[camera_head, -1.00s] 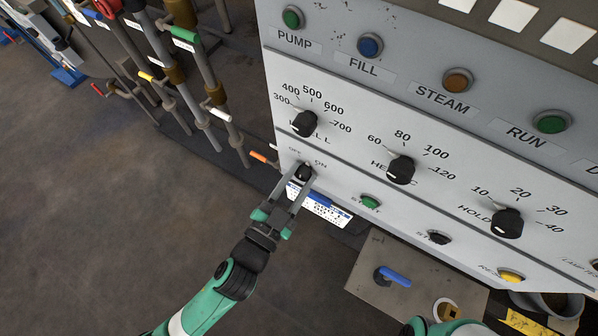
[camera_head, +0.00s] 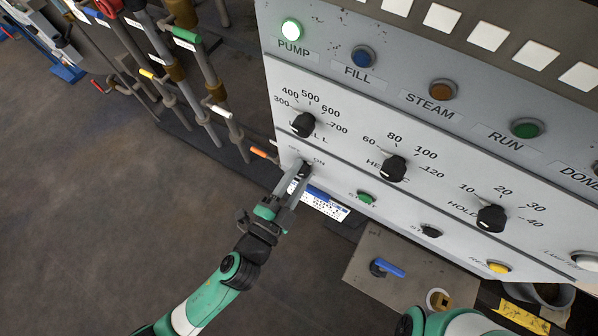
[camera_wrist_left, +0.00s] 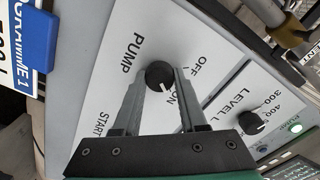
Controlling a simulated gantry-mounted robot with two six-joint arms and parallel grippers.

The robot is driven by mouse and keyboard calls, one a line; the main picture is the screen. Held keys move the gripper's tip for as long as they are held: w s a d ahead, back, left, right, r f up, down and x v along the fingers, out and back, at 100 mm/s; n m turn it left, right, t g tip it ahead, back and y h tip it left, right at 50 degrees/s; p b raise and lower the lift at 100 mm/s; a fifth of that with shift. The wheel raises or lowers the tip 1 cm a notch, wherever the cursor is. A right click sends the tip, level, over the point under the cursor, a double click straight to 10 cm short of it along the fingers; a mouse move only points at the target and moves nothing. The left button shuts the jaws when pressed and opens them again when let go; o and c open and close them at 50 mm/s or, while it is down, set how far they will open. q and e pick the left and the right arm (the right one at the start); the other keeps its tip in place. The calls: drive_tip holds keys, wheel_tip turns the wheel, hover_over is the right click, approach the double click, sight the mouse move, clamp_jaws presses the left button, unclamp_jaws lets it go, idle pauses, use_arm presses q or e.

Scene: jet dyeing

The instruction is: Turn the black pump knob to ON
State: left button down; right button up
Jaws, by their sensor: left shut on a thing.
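The small black pump knob (camera_head: 301,168) sits at the lower left of the panel, between the OFF and ON labels. It shows larger in the left wrist view (camera_wrist_left: 159,74), where its white mark points toward the ON label. My left gripper (camera_head: 298,178) is shut on the knob, one finger on each side, and partly hides it and the labels in the head view. The green PUMP lamp (camera_head: 291,30) at the panel's top left is lit. Part of my right arm shows at the bottom edge of the head view; its gripper is out of view.
Close by on the panel are the LEVEL knob (camera_head: 303,124), the green START button (camera_head: 366,198) and the heating knob (camera_head: 393,168). Pipes with coloured valve handles stand at the left. A metal plate with a blue handle (camera_head: 388,267) lies below the panel. Open floor is at the lower left.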

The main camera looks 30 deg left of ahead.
use_arm(q)
drive_tip(key=shift+c, duration=2.2)
unclamp_jaws()
drive_tip(key=s+b, duration=0.2)
drive_tip(key=s, duration=0.9)
drive_tip(key=shift+s+a+b, duration=0.2)
drive_tip(key=shift+s+b, duration=0.15)
